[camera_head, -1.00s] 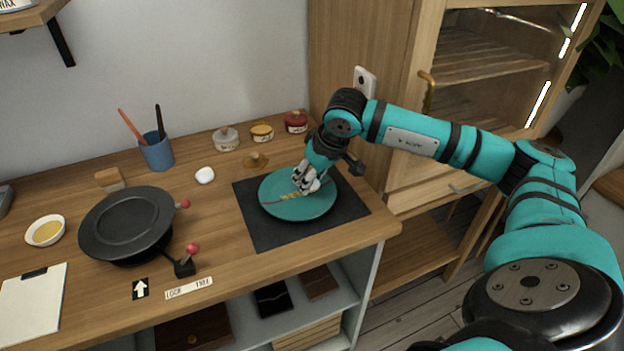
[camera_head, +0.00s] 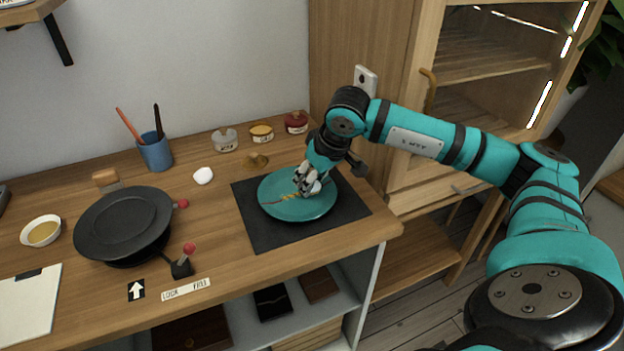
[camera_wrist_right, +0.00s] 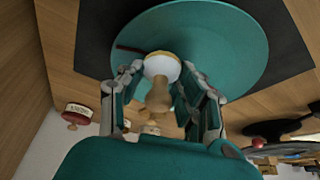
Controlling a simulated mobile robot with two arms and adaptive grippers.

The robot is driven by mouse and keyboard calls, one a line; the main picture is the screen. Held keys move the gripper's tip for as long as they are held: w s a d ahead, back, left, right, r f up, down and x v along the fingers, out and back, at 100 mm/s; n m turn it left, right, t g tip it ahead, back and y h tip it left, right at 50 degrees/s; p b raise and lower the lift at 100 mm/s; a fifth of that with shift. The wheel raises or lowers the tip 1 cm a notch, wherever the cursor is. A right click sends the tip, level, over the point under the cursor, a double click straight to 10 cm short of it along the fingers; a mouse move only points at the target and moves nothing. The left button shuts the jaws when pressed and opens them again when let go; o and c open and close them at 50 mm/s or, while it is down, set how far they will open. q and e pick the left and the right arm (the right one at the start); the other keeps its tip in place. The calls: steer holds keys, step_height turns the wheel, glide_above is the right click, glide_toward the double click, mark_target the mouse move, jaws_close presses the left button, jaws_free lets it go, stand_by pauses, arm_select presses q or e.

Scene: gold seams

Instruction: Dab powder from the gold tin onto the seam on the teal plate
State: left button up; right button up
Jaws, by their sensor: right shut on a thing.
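The teal plate (camera_head: 318,208) lies on a dark mat, with a dark reddish seam across it. Part of the seam near my right gripper (camera_head: 308,190) is gold. My right gripper is over the plate, shut on a dabber with a wooden handle (camera_wrist_right: 157,97) and a pale round head (camera_wrist_right: 162,66). The head is at or just above the plate; contact cannot be told. The wrist view shows the plate (camera_wrist_right: 215,30) and a dark piece of seam (camera_wrist_right: 128,48). The gold tin (camera_head: 261,133) stands at the back between two other tins. My left gripper is out of view.
A gold-brown knobbed piece (camera_head: 255,161) lies behind the mat (camera_head: 262,236). A grey tin (camera_head: 224,140) and a red tin (camera_head: 296,122) flank the gold tin. A black turntable (camera_head: 122,222), white bowl (camera_head: 41,232) and blue cup (camera_head: 156,152) stand left.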

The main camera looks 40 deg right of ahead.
mark_target(278, 195)
steer(key=shift+w+a, duration=0.45)
steer(key=shift+a, duration=0.2)
steer(key=shift+s+a, duration=0.3)
steer(key=shift+a, duration=0.55)
steer(key=shift+w+a, duration=0.6)
steer(key=shift+w, duration=0.05)
steer(key=shift+s+a+b, duration=0.3)
steer(key=shift+s+a, duration=0.1)
steer(key=shift+a, duration=0.2)
steer(key=shift+w+a, duration=0.6)
steer(key=shift+r, duration=0.1)
steer(key=shift+r+p, duration=0.45)
steer(key=shift+r, duration=0.35)
